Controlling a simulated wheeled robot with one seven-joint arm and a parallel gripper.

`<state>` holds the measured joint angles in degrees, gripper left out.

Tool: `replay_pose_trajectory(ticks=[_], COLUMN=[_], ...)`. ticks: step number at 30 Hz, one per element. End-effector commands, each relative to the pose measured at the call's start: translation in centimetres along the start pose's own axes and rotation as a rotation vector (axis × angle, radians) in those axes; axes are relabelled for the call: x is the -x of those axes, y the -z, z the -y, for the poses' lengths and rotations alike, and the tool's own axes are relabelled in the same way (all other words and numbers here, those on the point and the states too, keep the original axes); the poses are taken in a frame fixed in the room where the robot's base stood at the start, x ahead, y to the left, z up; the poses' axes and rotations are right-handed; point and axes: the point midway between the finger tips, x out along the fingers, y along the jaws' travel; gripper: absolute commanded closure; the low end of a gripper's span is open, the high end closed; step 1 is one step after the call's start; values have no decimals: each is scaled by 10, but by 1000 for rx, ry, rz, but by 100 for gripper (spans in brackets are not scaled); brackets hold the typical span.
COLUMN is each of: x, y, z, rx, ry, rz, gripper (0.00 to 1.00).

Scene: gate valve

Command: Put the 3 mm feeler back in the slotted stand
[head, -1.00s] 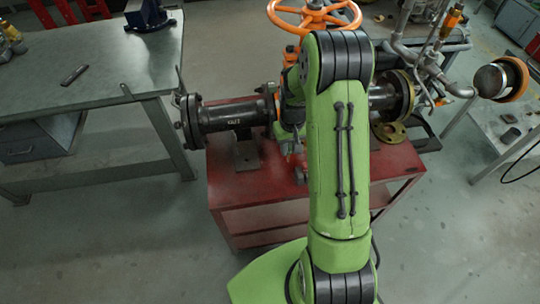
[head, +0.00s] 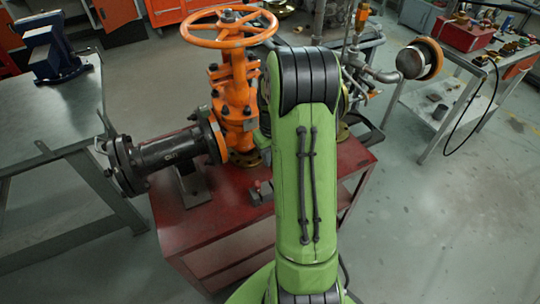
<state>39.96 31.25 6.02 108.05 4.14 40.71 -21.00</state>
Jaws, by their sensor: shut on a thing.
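My gripper is not visible; my own green arm stands upright in the middle of the head view and hides what is behind it. I cannot make out the 3 mm feeler. A small grey block with a red part (head: 260,192) sits on the red cart's top, just left of my arm. I cannot tell whether it is the slotted stand.
The red cart (head: 192,234) carries an orange gate valve (head: 236,95) with a handwheel and a dark flanged pipe (head: 170,155). A grey workbench (head: 35,125) with a blue vise (head: 52,50) is at left. A cluttered bench (head: 470,75) stands at right. Floor at lower right is clear.

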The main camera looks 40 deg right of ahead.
Motion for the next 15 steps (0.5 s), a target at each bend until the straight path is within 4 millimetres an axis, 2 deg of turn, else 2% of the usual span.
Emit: replay_pose_trajectory(ticks=[15], x=[-56], y=[0], z=[1], rx=[2], ry=[1], rz=[1], gripper=[100])
